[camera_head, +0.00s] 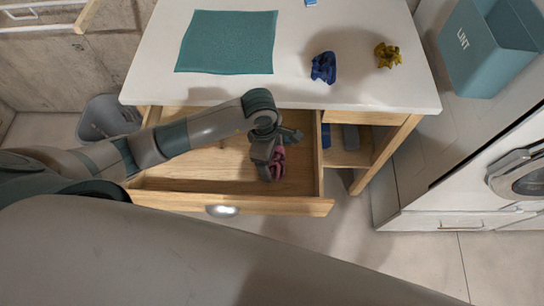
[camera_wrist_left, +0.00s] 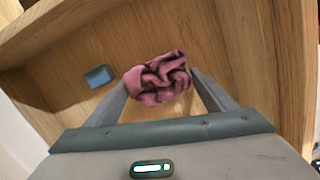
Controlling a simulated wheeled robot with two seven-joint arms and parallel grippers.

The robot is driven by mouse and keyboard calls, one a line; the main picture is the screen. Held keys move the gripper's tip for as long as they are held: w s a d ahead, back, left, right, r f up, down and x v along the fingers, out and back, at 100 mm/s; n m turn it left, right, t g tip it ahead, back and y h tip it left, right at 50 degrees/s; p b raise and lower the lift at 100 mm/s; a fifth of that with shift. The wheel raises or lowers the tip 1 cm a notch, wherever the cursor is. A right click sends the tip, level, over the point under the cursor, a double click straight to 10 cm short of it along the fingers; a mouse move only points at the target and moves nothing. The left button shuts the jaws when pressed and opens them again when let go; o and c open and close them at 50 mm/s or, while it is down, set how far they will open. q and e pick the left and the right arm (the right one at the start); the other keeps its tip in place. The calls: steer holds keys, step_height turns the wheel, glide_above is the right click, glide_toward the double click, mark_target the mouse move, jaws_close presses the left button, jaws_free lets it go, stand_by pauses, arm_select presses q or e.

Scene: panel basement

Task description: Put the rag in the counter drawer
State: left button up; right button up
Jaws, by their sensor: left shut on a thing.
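The counter drawer (camera_head: 205,184) is pulled out below the white counter top. My left gripper (camera_head: 272,164) is over the right part of the open drawer, shut on a crumpled pink rag (camera_head: 278,163). In the left wrist view the rag (camera_wrist_left: 160,79) sits between the two fingers (camera_wrist_left: 160,88), with the wooden drawer bottom (camera_wrist_left: 150,40) behind it. I cannot tell whether the rag touches the drawer bottom. My right gripper is in neither view.
A blue crumpled cloth (camera_head: 323,68), a yellow one (camera_head: 388,55) and a teal mat (camera_head: 228,42) lie on the counter (camera_head: 340,25). A small blue block (camera_wrist_left: 97,76) shows in the wrist view. A lint bin (camera_head: 482,48) is at the right.

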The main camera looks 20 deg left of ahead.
arm_select(q)
steer(key=shift+f, duration=0.1)
steer(key=shift+f, duration=0.1)
steer(key=o, duration=1)
steer(key=shift+r, duration=0.2)
steer(key=shift+r, duration=0.15)
steer(key=shift+a+r+p, duration=0.25)
steer(key=shift+r+p, duration=0.85)
steer(key=shift+r, duration=0.85)
steer(key=shift+a+r+p, duration=0.2)
steer(key=shift+r+p, duration=0.9)
steer(key=shift+r, duration=0.85)
steer(key=shift+a+r+p, duration=0.25)
steer(key=shift+r+p, duration=0.85)
steer(key=shift+r, duration=0.85)
